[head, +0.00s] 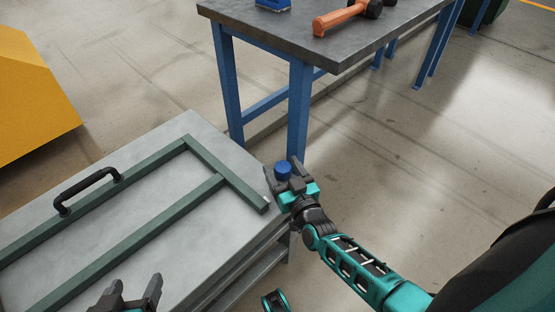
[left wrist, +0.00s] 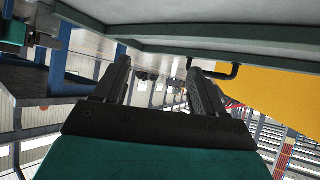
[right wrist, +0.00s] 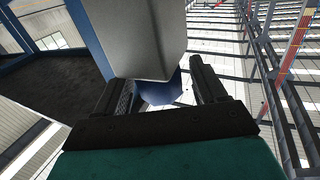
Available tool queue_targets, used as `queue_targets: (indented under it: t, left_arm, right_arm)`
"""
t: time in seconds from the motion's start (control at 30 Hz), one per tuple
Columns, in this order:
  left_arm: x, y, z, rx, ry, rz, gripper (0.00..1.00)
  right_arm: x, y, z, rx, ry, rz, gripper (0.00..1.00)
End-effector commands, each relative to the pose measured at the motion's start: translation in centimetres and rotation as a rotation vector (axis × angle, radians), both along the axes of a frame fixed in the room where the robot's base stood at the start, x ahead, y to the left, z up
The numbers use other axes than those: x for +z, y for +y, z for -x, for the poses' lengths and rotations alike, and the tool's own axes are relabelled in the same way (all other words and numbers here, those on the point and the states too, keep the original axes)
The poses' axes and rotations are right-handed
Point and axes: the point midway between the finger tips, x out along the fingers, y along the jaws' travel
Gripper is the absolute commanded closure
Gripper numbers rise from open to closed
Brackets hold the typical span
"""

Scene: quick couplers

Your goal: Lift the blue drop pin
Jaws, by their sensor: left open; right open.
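The blue drop pin (head: 283,169) shows as a round blue knob near the right corner of the grey bench. My right gripper (head: 284,178) is open around it, with a finger to either side. In the right wrist view, a blue faceted piece (right wrist: 163,91) shows between the open fingers, below a large grey block (right wrist: 135,40); whether the fingers touch it I cannot tell. My left gripper (head: 134,288) is open and empty at the near edge, over the grey bench. In the left wrist view its fingers (left wrist: 158,75) are apart with nothing between them.
A green frame (head: 120,238) with a black handle (head: 86,188) lies on the grey bench (head: 70,165). A blue-legged table (head: 290,40) with an orange hammer (head: 340,17) stands behind. A yellow block (head: 30,95) is at left. The floor at right is clear.

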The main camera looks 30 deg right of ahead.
Motion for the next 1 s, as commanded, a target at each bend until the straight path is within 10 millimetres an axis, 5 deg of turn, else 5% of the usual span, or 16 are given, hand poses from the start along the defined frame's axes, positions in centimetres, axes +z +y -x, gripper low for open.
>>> queue_targets:
  t: [0.3, 1.0]
  left_arm:
    - [0.07, -0.07, -0.03, -0.002, -0.002, 0.002, 0.29]
    - [0.07, -0.18, 0.05, -0.001, -0.002, 0.004, 0.29]
  right_arm:
    - [-0.01, 0.03, 0.02, 0.0, 0.001, 0.0, 0.29]
    - [0.02, 0.01, -0.02, 0.0, 0.0, 0.001, 0.96]
